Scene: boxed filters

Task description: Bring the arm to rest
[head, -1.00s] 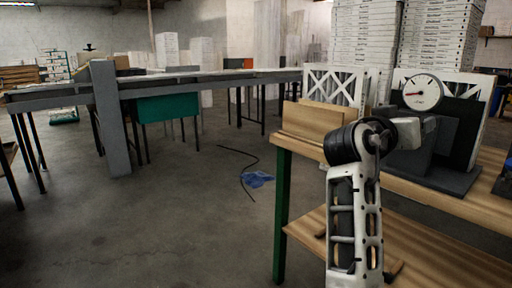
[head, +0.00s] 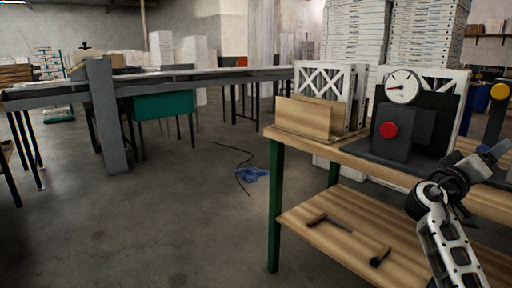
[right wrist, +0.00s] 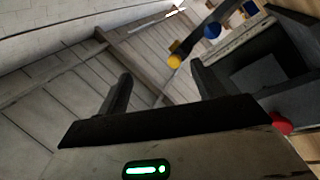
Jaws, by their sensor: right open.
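My right arm comes in from the lower right of the head view, and its gripper (head: 482,156) is at the right, in front of the wooden workbench (head: 262,131). In the right wrist view the two dark fingers (right wrist: 160,92) stand wide apart with nothing between them. That view looks up toward the ceiling, with part of the dark gauge fixture at the right. My left gripper is not in the head view.
On the bench are a dark fixture with a round gauge (head: 403,86) and red button (head: 389,130), white-framed filters (head: 330,84) and a wooden holder (head: 304,118). A hammer (head: 330,219) lies on the lower shelf. A blue cloth (head: 251,174) and cable lie on open floor.

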